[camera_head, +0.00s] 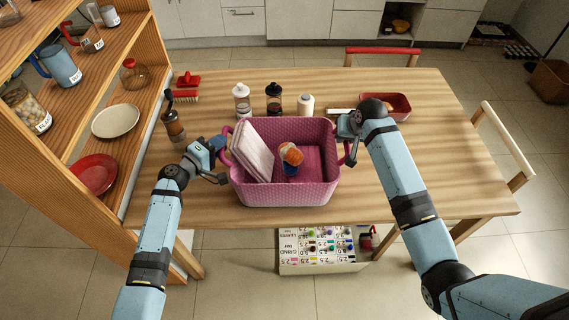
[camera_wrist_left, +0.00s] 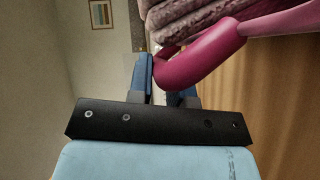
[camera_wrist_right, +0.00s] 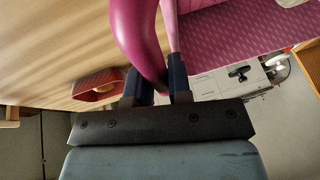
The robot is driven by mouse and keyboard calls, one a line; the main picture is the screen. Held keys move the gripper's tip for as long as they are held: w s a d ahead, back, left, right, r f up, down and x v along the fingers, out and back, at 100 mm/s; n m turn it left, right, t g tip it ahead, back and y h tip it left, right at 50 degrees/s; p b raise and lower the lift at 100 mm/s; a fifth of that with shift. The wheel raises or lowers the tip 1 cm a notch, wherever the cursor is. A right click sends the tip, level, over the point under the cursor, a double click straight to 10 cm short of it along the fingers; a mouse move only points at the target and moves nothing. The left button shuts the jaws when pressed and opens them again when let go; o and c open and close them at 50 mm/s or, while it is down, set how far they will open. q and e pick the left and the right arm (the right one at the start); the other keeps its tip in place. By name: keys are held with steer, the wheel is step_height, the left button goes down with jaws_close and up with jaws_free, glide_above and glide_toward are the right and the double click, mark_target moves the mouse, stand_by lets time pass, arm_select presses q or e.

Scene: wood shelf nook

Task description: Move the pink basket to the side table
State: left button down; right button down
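The pink basket (camera_head: 285,192) with a dotted pattern is over the front middle of the wooden table; I cannot tell whether its base touches the tabletop. It holds a folded pink cloth (camera_head: 251,150) and an orange, white and blue item (camera_head: 291,157). My left gripper (camera_head: 221,163) is at the basket's left handle; the left wrist view shows its fingers (camera_wrist_left: 166,85) closed around the magenta handle (camera_wrist_left: 205,60). My right gripper (camera_head: 347,146) is at the right handle; the right wrist view shows its fingers (camera_wrist_right: 158,84) around that handle (camera_wrist_right: 130,28). I cannot identify a side table.
Behind the basket stand a white-capped jar (camera_head: 242,101), a dark-topped bottle (camera_head: 274,99) and a white bottle (camera_head: 306,105). A pepper mill (camera_head: 173,122) stands left, a red tray (camera_head: 398,106) right. A wooden shelf (camera_head: 133,150) borders the left; a chair (camera_head: 505,140) is right.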

steer(key=shift+r, duration=0.2)
step_height(320, 180, up, 5)
steer(key=p, duration=0.5)
steer(key=shift+f, duration=0.2)
